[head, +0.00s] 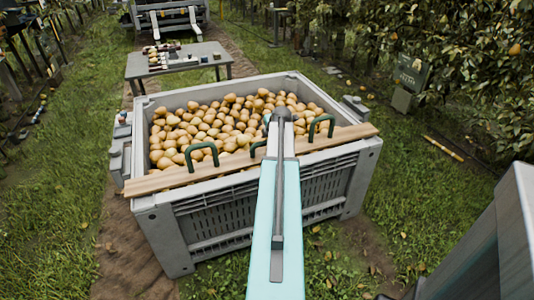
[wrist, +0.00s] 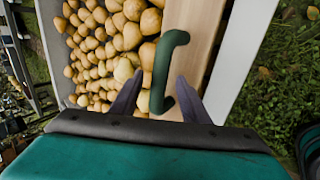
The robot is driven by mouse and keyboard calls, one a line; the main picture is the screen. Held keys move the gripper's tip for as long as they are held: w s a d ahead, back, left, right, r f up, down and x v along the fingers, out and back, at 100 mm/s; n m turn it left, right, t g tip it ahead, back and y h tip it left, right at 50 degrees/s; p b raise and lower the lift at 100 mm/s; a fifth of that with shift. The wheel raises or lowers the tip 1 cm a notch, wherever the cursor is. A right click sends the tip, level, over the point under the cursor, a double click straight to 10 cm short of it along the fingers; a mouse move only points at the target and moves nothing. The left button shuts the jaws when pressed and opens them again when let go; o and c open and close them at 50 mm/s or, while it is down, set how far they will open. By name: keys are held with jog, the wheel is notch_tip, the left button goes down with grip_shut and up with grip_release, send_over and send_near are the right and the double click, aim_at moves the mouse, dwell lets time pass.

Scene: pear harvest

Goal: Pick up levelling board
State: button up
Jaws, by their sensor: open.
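The levelling board (head: 165,179) is a long pale wooden plank lying across the front top of the grey pear bin, its ends reaching past both sides. Green handles stand on it, one left (head: 201,150) and one right (head: 322,124); my arm partly covers the middle. In the wrist view the board (wrist: 198,45) runs beside the pears, with a curved green handle (wrist: 163,68) rising from it. My gripper (wrist: 155,84) is open, its two dark fingers on either side of the handle's lower part. Whether they touch it cannot be told. The fingertips are hidden in the head view.
The grey bin (head: 250,205) is heaped with yellow-brown pears (head: 215,122). A grey table (head: 180,72) with small items stands behind it. Leafy trees line the right, with a dark sign box (head: 405,98) below.

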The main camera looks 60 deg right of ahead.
jog(key=shift+c, duration=0.3)
grip_shut()
jog(key=shift+r, duration=0.1)
jog(key=shift+r, duration=0.15)
jog(key=shift+d+r, duration=0.1)
jog(key=shift+r, duration=1.35)
jog(key=s+r, duration=0.2)
jog(key=s, duration=1.4)
jog(key=shift+b, duration=0.45)
jog(key=shift+f, duration=0.1)
